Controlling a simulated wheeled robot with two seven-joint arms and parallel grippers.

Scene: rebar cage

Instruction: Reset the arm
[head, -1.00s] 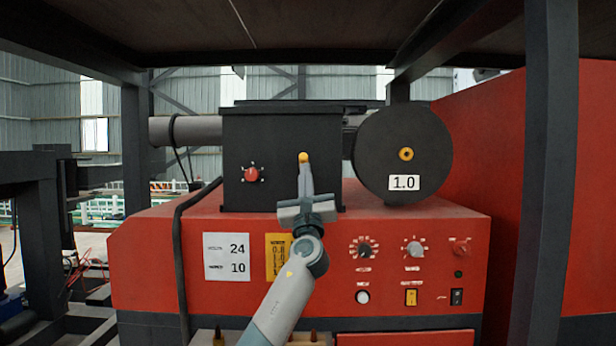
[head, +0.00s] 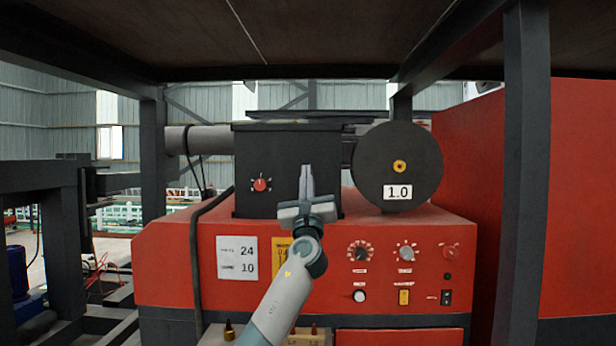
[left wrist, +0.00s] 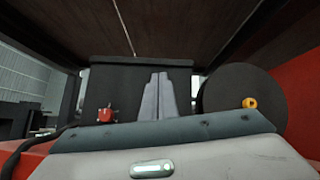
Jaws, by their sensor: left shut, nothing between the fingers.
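My left gripper (head: 306,182) is shut and empty, with its fingers pointing up in front of the black box (head: 262,160) on the red machine (head: 330,240). In the left wrist view its closed fingers (left wrist: 158,97) stand side by side before the same black box (left wrist: 110,85). The box's red knob (head: 260,184) is left of the fingers. The yellow button seen earlier at the fingertips is hidden now. My right gripper is in neither view.
A black spool marked 1.0 (head: 385,165) sits right of the box. Below it is a panel with knobs and switches (head: 404,297). A dark post (head: 527,170) stands at the right, and a dark frame roof (head: 330,35) spans overhead.

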